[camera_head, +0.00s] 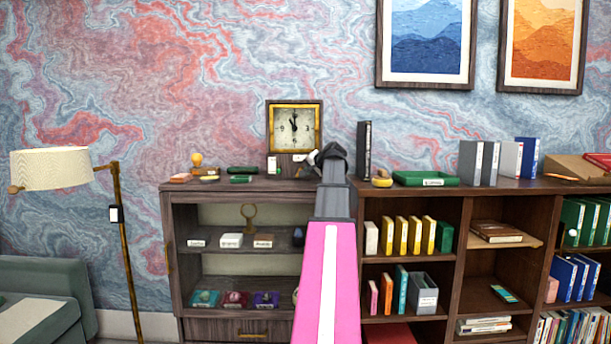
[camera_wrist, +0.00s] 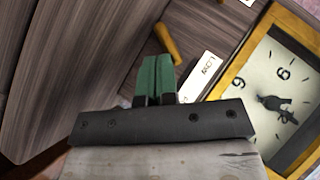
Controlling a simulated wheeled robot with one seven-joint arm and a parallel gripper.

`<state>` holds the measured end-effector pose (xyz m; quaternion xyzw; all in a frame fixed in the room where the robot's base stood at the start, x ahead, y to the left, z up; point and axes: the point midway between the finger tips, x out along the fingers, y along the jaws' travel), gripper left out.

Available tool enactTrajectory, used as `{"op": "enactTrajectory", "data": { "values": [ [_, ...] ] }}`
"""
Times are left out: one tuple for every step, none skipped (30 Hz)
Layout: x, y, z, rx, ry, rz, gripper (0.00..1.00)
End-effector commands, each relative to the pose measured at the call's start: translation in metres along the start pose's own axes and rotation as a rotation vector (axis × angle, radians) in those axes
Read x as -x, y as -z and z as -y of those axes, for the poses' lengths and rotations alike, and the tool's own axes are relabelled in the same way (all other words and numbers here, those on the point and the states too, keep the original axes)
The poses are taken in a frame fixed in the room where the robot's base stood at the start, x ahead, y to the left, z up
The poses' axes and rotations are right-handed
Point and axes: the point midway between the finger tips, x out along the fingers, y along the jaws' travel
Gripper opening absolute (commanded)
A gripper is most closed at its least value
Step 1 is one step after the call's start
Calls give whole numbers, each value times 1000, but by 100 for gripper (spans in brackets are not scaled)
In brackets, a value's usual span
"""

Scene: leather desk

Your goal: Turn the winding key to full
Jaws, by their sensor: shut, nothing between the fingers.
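A square clock (camera_head: 295,128) with a gold frame and dark case stands on top of the bookcase, against the wall. In the wrist view the clock face (camera_wrist: 278,100) is tilted at the right. A small brass bar (camera_wrist: 167,43), which looks like the winding key, sticks out beside a white label reading "LOW" (camera_wrist: 203,70). My gripper (camera_wrist: 157,60) has its green fingers shut and empty, close to the brass bar in the picture; I cannot tell whether they touch. In the head view my gripper (camera_head: 322,156) is just right of and below the clock; the key is not clear there.
The bookcase top (camera_head: 340,184) holds a dark upright book (camera_head: 364,148), a green tray (camera_head: 425,179) and binders to the right. Small items and a stamp (camera_head: 197,160) sit left of the clock. A floor lamp (camera_head: 60,168) stands far left.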

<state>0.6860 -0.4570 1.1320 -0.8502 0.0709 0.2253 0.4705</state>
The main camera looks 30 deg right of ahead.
Motion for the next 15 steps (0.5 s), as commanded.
{"op": "enactTrajectory", "data": {
  "values": [
    [12,-2,-1,1,-2,-1,0],
    [18,-2,-2,1,-3,-1,0],
    [27,-2,-3,1,-5,-1,0],
    [32,-2,-4,1,-6,-1,0],
    [38,-2,-4,1,-8,0,0],
    [45,-2,-4,2,-9,1,0],
    [50,-2,-5,2,-10,1,0],
    [55,-2,-5,2,-10,1,0],
    [62,-1,-6,3,-12,1,0],
    [66,-1,-6,2,-13,2,0],
    [69,-1,-6,3,-13,3,0],
    [73,-1,-6,3,-14,3,0],
    [75,-1,-7,3,-14,3,0],
    [78,-1,-7,3,-14,3,0],
    [80,-1,-7,3,-15,4,10]
  ]
}}
